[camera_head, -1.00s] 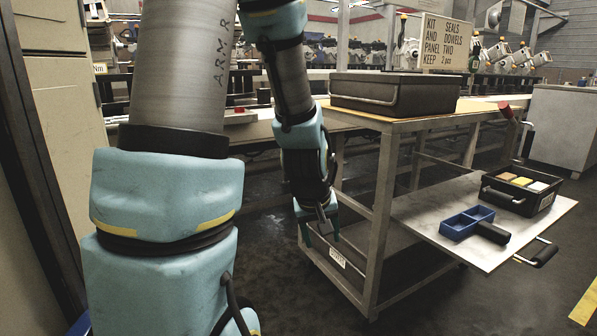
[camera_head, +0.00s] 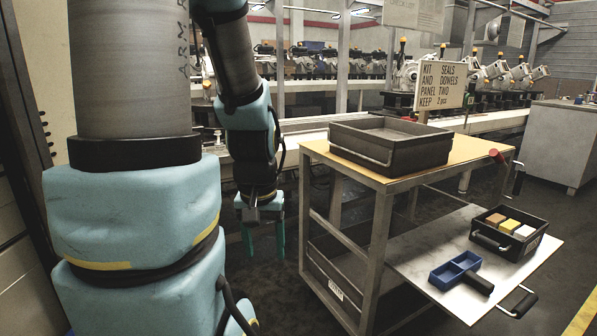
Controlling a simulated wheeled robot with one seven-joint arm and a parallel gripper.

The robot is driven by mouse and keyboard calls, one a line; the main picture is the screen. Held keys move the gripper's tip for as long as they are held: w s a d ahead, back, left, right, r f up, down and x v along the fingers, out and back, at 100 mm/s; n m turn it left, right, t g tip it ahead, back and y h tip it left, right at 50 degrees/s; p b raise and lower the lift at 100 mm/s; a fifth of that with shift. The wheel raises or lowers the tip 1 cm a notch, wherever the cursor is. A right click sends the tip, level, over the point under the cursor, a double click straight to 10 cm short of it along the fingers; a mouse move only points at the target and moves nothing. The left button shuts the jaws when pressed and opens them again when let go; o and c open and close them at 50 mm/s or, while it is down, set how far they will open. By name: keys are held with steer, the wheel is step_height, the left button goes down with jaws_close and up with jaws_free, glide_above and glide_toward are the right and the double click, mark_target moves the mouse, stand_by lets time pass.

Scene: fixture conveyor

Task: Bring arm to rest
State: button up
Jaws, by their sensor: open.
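My gripper (camera_head: 263,240) hangs at the end of my arm, left of the cart (camera_head: 372,255), with its two teal fingers pointing down. The fingers are apart and nothing shows between them. The gripper is in front of the cart's left side and looks clear of it. My arm comes down from the top of the picture, bent, with the large links filling the left.
A dark tray (camera_head: 392,158) stands on the cart's top. A sign (camera_head: 443,84) stands behind the tray. Floor left of the cart is open.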

step_height(320, 180, up, 18)
steer(key=p, duration=1.5)
steer(key=shift+d+f, duration=0.1)
